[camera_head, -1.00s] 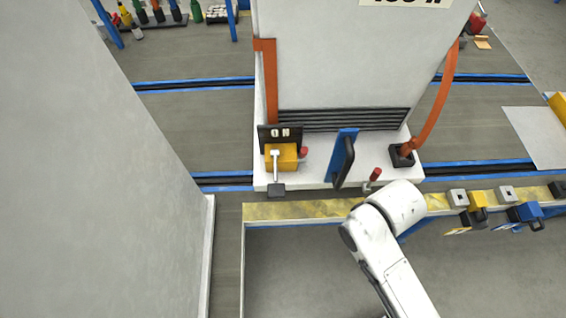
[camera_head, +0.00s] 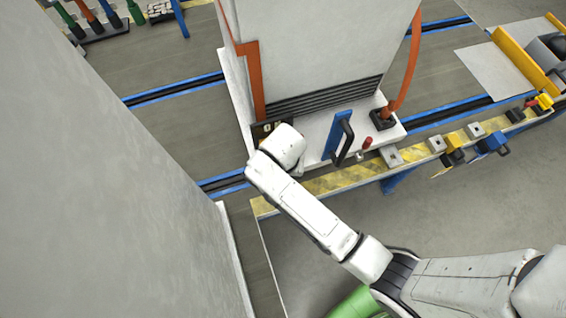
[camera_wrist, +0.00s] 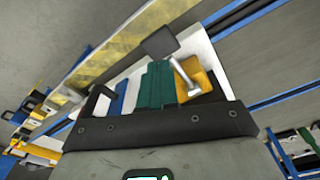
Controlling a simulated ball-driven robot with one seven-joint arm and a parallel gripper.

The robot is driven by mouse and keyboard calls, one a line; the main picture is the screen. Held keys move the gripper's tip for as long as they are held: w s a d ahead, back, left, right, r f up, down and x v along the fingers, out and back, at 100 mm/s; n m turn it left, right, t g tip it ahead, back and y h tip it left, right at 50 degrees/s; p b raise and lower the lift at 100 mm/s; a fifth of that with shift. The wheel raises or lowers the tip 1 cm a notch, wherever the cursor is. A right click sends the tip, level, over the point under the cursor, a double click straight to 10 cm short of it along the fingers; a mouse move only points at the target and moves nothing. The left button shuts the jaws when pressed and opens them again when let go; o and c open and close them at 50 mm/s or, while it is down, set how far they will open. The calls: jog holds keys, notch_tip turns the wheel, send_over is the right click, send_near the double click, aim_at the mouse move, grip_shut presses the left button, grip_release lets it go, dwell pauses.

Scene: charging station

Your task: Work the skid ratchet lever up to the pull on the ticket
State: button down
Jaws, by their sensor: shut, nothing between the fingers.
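In the wrist view, a yellow block (camera_wrist: 207,82) carries a silver lever (camera_wrist: 184,74) with a dark square pad (camera_wrist: 160,40) at its end. It looks like the ratchet lever, but I cannot be sure. My gripper (camera_wrist: 160,66) shows as two green fingers, shut together and empty, right beside the lever in the picture; I cannot tell whether they touch it. In the head view my wrist covers the yellow block, its lever and my fingers. Part of the black ON sign (camera_head: 262,130) shows behind my wrist. I cannot make out a readable ticket.
A blue plate with a black handle (camera_head: 342,140) stands right of my wrist on the white plinth, with a red knob (camera_head: 368,142) beyond it. An orange hose (camera_head: 407,70) enters a black socket. A yellow-striped rail (camera_head: 340,179) runs along the front. A tall grey wall (camera_head: 90,190) fills the left.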

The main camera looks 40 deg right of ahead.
jog(key=shift+f, duration=0.15)
jog(key=shift+f, duration=0.6)
jog(key=f+b, duration=0.4)
jog(key=f, duration=0.1)
jog(key=shift+w+d+f+b, duration=0.2)
jog(key=shift+f+b, duration=0.05)
jog(key=shift+b, duration=0.15)
